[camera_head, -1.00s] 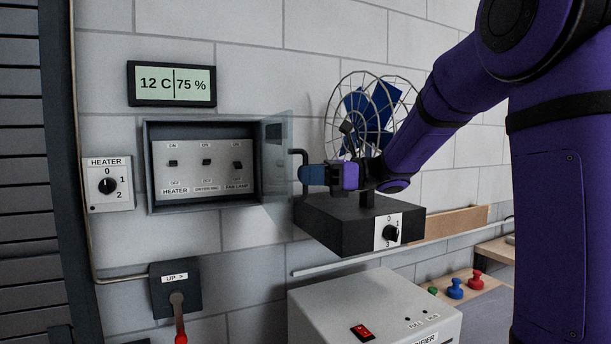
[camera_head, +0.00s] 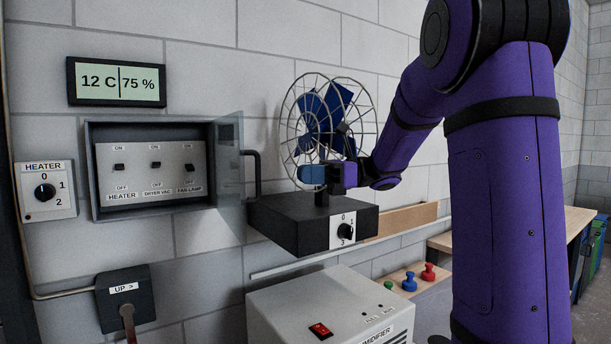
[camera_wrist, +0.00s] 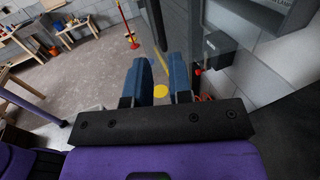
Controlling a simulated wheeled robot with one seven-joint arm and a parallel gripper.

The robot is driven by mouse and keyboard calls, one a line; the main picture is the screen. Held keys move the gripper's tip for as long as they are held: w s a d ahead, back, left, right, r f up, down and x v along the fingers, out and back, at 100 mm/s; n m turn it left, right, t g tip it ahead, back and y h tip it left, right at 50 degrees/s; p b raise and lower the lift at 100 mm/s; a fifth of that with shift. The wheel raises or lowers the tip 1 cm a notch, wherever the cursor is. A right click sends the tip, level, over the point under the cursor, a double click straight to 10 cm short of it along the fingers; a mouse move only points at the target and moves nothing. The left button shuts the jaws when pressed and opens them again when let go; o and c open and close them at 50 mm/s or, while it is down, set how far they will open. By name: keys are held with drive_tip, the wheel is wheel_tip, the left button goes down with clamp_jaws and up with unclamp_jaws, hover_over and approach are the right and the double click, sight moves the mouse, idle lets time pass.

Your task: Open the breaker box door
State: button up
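The grey breaker box (camera_head: 98,200) is on the wall at left in the head view, with a row of black switches inside. Its clear door (camera_head: 230,155) stands swung outward from the box's right side. The door's black bar handle (camera_head: 256,178) sticks out to the right. My gripper (camera_head: 308,174) is right of the handle, with a visible gap between them, in front of the fan. In the wrist view its two blue fingers (camera_wrist: 160,80) are apart with nothing between them. Part of the box shows at that view's upper right corner.
A caged fan (camera_head: 325,115) on a dark base (camera_head: 290,225) stands right of the door, close to my gripper. A grey humidifier (camera_head: 300,300) is below. A heater dial (camera_head: 45,190), a display (camera_head: 117,82) and an UP lever box (camera_head: 122,295) are at left.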

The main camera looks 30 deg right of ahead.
drive_tip(key=shift+s+a, duration=0.1)
drive_tip(key=shift+a, duration=0.05)
clamp_jaws()
drive_tip(key=s+a+f+n+g+h, duration=0.4)
drive_tip(key=s+a+n+h, duration=0.25)
drive_tip(key=s+a, duration=0.3)
drive_tip(key=s+f+n+t+h, duration=0.2)
drive_tip(key=s+f+n+h, duration=0.4)
drive_tip(key=s+n+h, duration=0.55)
drive_tip(key=w+a+r+n+h, duration=0.1)
drive_tip(key=w+a+r+h, duration=0.2)
drive_tip(key=w+a+r, duration=0.5)
drive_tip(key=w+a+r+h, duration=0.2)
drive_tip(key=w+a+r, duration=0.3)
drive_tip(key=w+a, duration=0.5)
approach(240, 221)
wheel_tip(240, 221, down, 4)
drive_tip(key=w+a, duration=0.2)
drive_tip(key=shift+s+d+f, duration=0.1)
drive_tip(key=shift+d+f, duration=0.05)
drive_tip(key=shift+d, duration=0.95)
drive_tip(key=shift+s+d+f, duration=0.1)
drive_tip(key=shift+d+f, duration=0.05)
drive_tip(key=shift+d, duration=0.95)
